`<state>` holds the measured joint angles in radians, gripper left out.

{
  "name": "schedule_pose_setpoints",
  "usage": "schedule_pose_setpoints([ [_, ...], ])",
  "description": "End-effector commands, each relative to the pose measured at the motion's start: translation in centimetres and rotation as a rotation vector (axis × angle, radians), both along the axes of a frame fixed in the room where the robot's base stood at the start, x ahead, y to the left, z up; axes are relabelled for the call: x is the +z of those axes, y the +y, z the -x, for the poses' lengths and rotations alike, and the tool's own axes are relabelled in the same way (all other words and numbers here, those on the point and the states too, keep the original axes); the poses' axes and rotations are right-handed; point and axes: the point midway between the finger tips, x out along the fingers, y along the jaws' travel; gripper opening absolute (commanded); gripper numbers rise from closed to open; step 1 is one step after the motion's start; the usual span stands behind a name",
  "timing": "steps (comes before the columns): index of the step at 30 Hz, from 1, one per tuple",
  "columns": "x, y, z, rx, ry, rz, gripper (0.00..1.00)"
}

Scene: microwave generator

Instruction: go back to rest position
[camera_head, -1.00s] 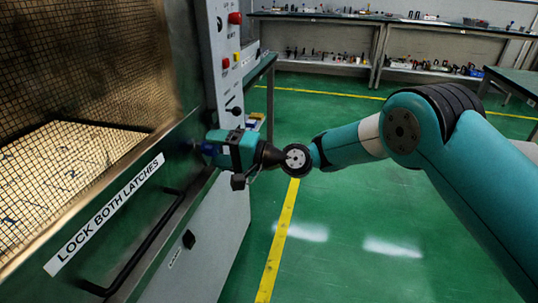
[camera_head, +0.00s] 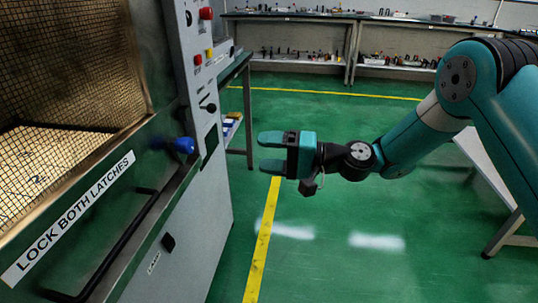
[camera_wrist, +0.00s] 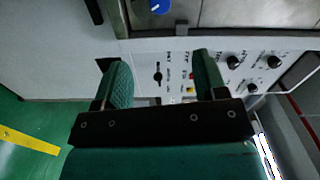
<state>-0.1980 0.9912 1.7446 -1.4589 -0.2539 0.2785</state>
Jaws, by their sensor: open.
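My gripper (camera_head: 268,153) is open and empty in the head view, held in free air to the right of the microwave generator (camera_head: 170,245). Its two teal fingers point left at the machine. In the wrist view my gripper (camera_wrist: 162,85) also shows open, with nothing between the fingers. A blue latch knob (camera_head: 184,145) sticks out from the machine's front, apart from my fingertips. The blue knob also shows at the top of the wrist view (camera_wrist: 160,6).
The machine's control panel (camera_head: 205,65) carries red and yellow buttons and dark knobs. A dark door handle (camera_head: 115,250) juts out below the "LOCK BOTH LATCHES" label (camera_head: 70,220). Workbenches (camera_head: 300,18) line the back. A table (camera_head: 490,165) stands at right. Green floor between is clear.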

Motion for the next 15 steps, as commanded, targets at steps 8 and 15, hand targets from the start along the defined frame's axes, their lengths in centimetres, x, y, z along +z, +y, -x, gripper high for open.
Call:
schedule_pose_setpoints([
  [8,0.4,0.0,0.3,0.008,-0.013,0.014,0.66],
  [15,4.5,-1.0,5.0,0.120,-0.190,0.274,0.66],
])
